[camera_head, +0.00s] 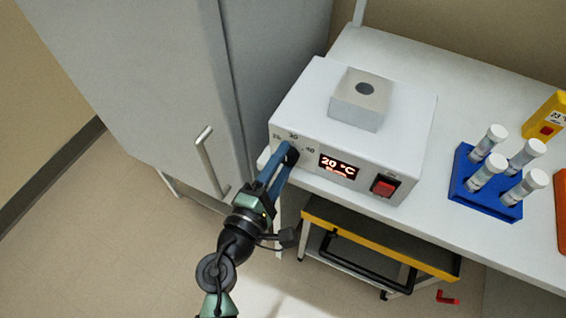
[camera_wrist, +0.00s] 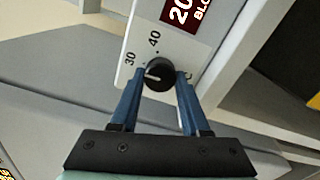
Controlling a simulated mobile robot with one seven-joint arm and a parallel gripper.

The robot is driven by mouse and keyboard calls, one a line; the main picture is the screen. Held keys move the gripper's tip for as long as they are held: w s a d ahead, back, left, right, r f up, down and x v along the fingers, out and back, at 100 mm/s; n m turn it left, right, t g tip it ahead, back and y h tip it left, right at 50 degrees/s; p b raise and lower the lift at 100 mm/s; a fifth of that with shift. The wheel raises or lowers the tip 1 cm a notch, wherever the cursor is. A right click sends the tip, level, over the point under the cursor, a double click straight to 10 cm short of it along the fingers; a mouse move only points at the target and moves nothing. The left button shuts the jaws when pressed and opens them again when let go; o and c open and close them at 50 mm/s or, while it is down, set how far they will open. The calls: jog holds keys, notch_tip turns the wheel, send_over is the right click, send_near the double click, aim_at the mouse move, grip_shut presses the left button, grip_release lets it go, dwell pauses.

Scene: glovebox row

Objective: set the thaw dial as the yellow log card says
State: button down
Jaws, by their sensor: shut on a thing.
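The thaw dial (camera_wrist: 160,72) is a black round knob on the front of a white heater box (camera_head: 320,95). My gripper (camera_wrist: 158,82) is shut on the dial, one blue finger on each side. In the wrist view the dial's white mark points left, below the printed 30; 40 is above. In the head view 20, 30 and 40 are printed around the dial. The display (camera_head: 339,166) reads 20 °C. A yellow item (camera_head: 547,116) at the right edge bears a white label, perhaps the log card; its writing is too small to read surely.
A red switch (camera_head: 384,185) sits right of the display. A grey block (camera_head: 361,99) with a hole is on the box. A blue rack (camera_head: 484,186) of white-capped tubes stands right. A yellow-edged cart (camera_head: 380,238) is below the bench; a grey cabinet (camera_head: 150,80) stands left.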

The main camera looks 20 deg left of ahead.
dwell(0.4)
jog(key=shift+c, duration=1.9)
grip_release()
jog(key=s+b, duration=0.2)
jog(key=s, duration=1.1)
jog(key=shift+a, duration=0.2)
